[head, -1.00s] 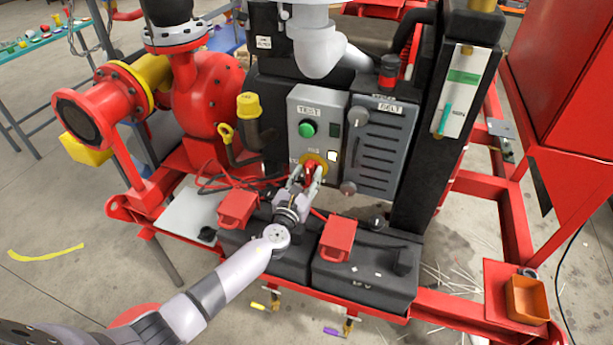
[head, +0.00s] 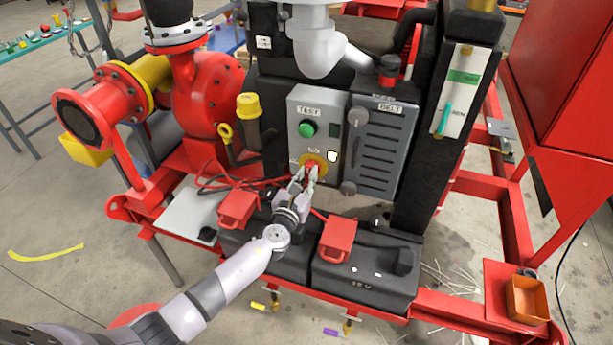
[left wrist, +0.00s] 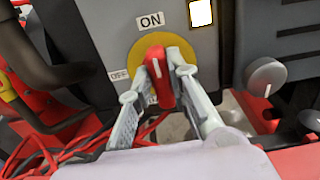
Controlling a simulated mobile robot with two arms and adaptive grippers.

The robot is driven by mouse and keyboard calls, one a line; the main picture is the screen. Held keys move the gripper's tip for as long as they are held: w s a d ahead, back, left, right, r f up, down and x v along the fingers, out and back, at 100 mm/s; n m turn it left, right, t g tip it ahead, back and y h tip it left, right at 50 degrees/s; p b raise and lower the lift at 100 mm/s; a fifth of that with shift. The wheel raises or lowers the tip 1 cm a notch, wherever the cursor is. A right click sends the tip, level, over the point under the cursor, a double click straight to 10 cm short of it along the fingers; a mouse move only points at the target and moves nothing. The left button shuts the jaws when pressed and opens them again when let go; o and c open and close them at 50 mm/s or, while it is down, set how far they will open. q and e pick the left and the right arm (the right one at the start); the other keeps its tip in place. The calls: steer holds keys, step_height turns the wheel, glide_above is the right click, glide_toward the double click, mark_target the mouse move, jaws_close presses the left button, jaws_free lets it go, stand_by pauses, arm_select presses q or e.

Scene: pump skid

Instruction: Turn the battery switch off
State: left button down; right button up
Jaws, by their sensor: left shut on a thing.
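The battery switch is a red handle on a yellow round plate (head: 318,157), low on the grey control box (head: 301,107). In the left wrist view the red handle (left wrist: 157,72) stands nearly upright, its white mark toward the ON label (left wrist: 151,21). The OFF label (left wrist: 119,75) is left of the yellow plate. My left gripper (head: 309,172) is shut on the red handle, a finger on each side; it also shows in the left wrist view (left wrist: 160,85). The fingers hide part of the handle. My right gripper is not in view.
A green TEST button (head: 307,129) is above the switch. Grey knobs and a louvred BELT panel (head: 379,145) stand to its right. Black batteries with red caps (head: 337,238) sit below my left arm. Red cables (left wrist: 40,150) run left of the switch.

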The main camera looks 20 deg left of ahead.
arm_select(q)
steer(key=shift+f, duration=0.1)
steer(key=n+b, duration=0.1)
steer(key=n, duration=0.1)
steer(key=n+b, duration=0.1)
steer(key=n, duration=0.1)
steer(key=shift+a+f+b, duration=0.1)
steer(key=shift+a+b, duration=0.1)
steer(key=shift+b, duration=0.15)
steer(key=n+b, duration=0.1)
steer(key=n, duration=0.3)
steer(key=n+b, duration=0.2)
steer(key=n, duration=0.3)
steer(key=n+b, duration=0.1)
steer(key=n, duration=0.3)
steer(key=shift+a+f+n, duration=0.35)
steer(key=shift+f+n, duration=0.05)
steer(key=c, duration=1.5)
jaws_free()
